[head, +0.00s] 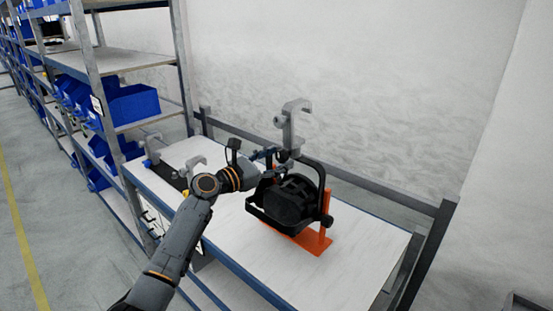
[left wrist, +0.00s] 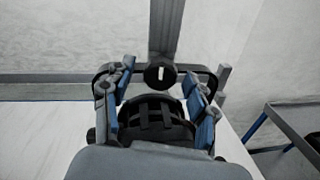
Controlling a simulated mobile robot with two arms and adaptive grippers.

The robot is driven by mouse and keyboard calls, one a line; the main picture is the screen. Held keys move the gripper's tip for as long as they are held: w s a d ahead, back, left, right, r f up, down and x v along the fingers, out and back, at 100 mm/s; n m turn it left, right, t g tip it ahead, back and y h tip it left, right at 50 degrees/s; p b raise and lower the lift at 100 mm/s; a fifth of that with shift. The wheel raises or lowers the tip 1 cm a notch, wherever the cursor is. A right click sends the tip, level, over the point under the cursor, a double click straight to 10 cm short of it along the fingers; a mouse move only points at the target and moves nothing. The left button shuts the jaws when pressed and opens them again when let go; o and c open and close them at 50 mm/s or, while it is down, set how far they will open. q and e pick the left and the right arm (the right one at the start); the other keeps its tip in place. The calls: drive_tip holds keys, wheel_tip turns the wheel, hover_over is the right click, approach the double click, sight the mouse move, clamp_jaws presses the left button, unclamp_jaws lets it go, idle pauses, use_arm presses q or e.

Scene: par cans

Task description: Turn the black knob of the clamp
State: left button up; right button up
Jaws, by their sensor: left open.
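The grey clamp (head: 291,126) stands upright above the black par can (head: 288,203), at the top of its black yoke. The round black knob (left wrist: 160,74) shows in the left wrist view with a pale slot in its middle. My left gripper (head: 270,158) reaches in from the left, close to the clamp's lower part. In the left wrist view its fingers (left wrist: 158,80) are open, one on each side of the knob, with visible gaps. In the head view the knob is not clearly visible near the fingers. My right gripper is not in view.
The par can rests on an orange stand (head: 316,241) on the white table (head: 365,240). Other grey clamps (head: 196,164) sit at the table's left end. A shelf with blue bins (head: 133,104) stands at the left. The table's right front is clear.

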use_arm(q)
drive_tip(key=shift+c, duration=0.4)
drive_tip(key=c, duration=1.1)
drive_tip(key=shift+m, duration=0.3)
drive_tip(key=m+b, duration=0.2)
drive_tip(key=m, duration=0.1)
drive_tip(key=shift+f, duration=0.1)
drive_tip(key=shift+m+t+b, duration=0.3)
drive_tip(key=shift+m+b, duration=0.5)
drive_tip(key=shift+m, duration=0.6)
